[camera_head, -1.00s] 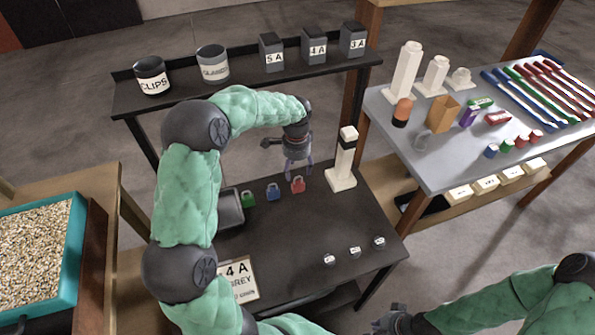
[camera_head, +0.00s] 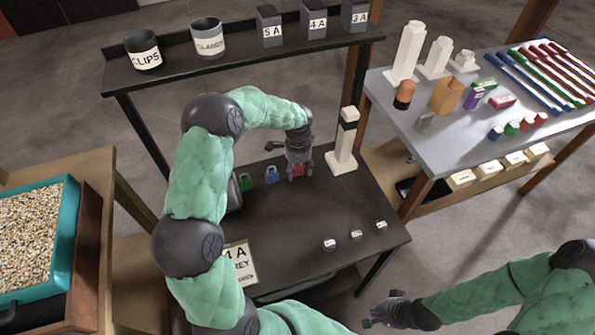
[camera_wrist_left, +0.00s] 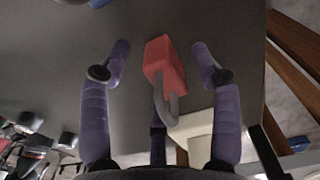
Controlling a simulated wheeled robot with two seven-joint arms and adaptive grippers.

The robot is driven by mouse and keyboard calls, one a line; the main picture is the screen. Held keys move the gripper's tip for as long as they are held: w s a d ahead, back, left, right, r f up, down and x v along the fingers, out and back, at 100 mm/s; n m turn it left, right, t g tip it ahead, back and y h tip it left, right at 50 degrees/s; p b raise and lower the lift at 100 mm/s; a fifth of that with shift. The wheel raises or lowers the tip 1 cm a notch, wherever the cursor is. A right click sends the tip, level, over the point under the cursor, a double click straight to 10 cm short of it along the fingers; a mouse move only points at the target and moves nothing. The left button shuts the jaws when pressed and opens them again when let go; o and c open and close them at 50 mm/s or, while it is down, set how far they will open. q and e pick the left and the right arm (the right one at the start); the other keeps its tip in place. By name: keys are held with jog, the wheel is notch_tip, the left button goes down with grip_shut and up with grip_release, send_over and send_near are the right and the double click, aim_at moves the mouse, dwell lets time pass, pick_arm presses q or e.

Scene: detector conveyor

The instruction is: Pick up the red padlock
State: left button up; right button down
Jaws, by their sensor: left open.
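The red padlock (camera_head: 298,169) lies on the dark table, mostly hidden behind my left gripper in the head view. In the left wrist view the red padlock (camera_wrist_left: 164,62) shows its red body and grey shackle, between the spread fingers. My left gripper (camera_head: 299,174) is over it with its fingers pointing down. It is open, with purple fingers (camera_wrist_left: 160,60) on either side of the padlock and visible gaps to it. My right gripper (camera_head: 372,312) is low in the head view, away from the table; its finger state is unclear.
A blue padlock (camera_head: 271,175) and a green padlock (camera_head: 245,182) stand left of the red one. A white post with a black band (camera_head: 345,145) stands close on the right. Small white-labelled pieces (camera_head: 356,234) lie near the front. The table middle is clear.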

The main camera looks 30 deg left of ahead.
pick_arm(q)
jog(key=shift+f, duration=0.1)
jog(key=shift+c, duration=0.2)
grip_shut()
